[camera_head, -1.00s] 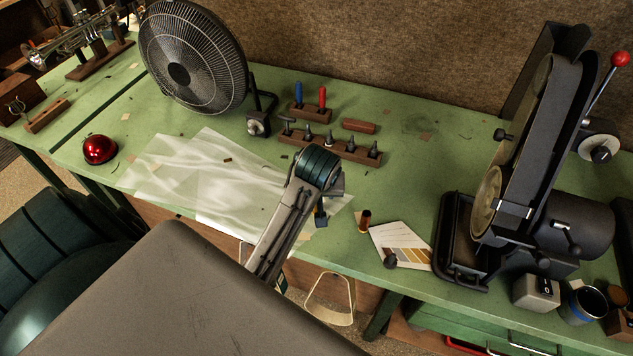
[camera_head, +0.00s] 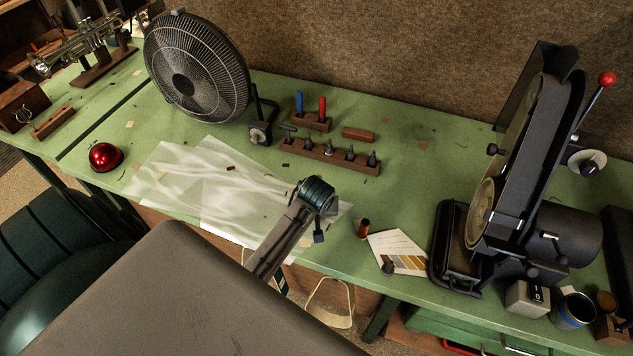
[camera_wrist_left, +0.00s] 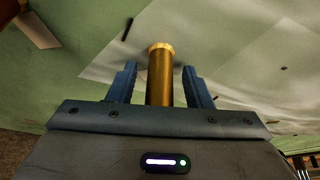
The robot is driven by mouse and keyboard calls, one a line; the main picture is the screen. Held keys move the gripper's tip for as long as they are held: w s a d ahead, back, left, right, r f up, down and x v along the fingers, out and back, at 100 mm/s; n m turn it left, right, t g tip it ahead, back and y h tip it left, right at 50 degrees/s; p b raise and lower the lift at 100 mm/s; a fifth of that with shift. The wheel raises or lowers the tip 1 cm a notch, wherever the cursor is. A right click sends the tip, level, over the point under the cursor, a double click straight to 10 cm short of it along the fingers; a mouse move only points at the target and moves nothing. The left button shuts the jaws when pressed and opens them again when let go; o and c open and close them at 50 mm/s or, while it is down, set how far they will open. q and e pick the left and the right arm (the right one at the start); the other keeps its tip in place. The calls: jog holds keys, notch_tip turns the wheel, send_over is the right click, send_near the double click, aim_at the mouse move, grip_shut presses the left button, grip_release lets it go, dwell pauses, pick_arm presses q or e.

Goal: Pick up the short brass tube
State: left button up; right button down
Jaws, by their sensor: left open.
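The short brass tube (camera_wrist_left: 160,75) is in the left wrist view, with a rimmed end pointing up the picture. It lies between the two blue fingers of my left gripper (camera_wrist_left: 160,85). The fingers are open, with a visible gap on each side of the tube. In the head view my left gripper (camera_head: 319,237) is low at the bench's front, by the right end of the clear sheet. I cannot make out the tube there; my arm seems to hide it. My right gripper is not in view.
A clear plastic sheet (camera_head: 195,185) covers part of the green bench (camera_head: 420,180). A small copper-topped cylinder (camera_head: 363,229) and a swatch card (camera_head: 400,251) are right of my gripper.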

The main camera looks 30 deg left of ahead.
pick_arm(q)
grip_shut()
jog(key=shift+r, duration=0.15)
